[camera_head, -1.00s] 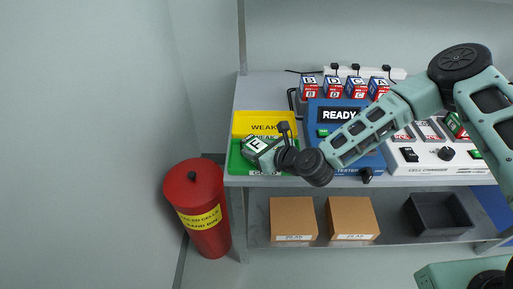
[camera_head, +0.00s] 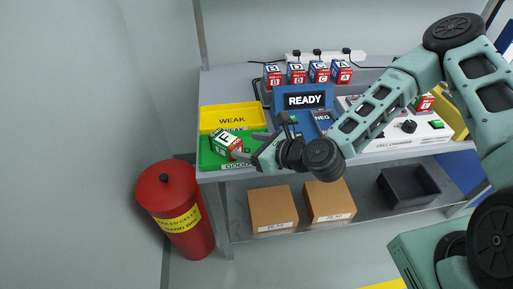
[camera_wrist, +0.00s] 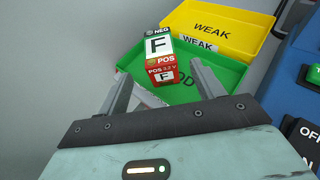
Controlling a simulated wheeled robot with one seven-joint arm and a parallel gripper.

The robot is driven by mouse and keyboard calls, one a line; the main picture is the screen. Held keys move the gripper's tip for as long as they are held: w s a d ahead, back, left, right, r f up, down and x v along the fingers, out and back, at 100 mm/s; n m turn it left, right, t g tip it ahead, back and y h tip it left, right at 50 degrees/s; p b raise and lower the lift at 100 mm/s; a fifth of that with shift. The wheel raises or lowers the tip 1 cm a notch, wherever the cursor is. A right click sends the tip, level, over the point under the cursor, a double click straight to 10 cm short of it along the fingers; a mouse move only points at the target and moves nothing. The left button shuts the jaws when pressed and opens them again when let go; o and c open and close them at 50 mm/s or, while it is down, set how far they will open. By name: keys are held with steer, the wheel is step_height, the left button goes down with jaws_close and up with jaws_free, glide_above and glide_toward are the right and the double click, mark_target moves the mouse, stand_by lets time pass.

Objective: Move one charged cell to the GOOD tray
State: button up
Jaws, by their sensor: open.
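The cell marked F (camera_head: 226,143), a small block with white, green and red faces, rests in the green GOOD tray (camera_head: 240,164). It also shows in the wrist view (camera_wrist: 160,58), with its red "POS 3.2 V" face toward me; I cannot tell if it lies quite flat. My gripper (camera_head: 256,149) is open and empty, just right of the cell and apart from it. In the wrist view the fingers (camera_wrist: 164,90) stand wide on either side, short of the cell. The gripper hides part of the green tray (camera_wrist: 215,68).
A yellow WEAK tray (camera_head: 232,110) stands behind the green one. The blue tester (camera_head: 302,101) reads READY. Several lettered cells (camera_head: 297,73) stand at the back. Cell E (camera_head: 424,103) sits at the charger (camera_head: 425,132) on the right. A red bin (camera_head: 178,205) stands left of the bench.

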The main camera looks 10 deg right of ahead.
steer(key=shift+v, duration=1.15)
steer(key=s+n+g+h, duration=0.3)
steer(key=s+n+g, duration=0.65)
steer(key=n, duration=1.05)
steer(key=s+d+r+n+h, duration=0.2)
steer(key=s+r+n, duration=0.4)
steer(key=r+n, duration=0.1)
steer(key=s+d+r+n+h, duration=0.3)
steer(key=s+r+n, duration=0.4)
steer(key=r+n, duration=0.1)
steer(key=shift+d+r+h, duration=0.15)
steer(key=shift+d+h, duration=0.05)
steer(key=shift+h, duration=0.1)
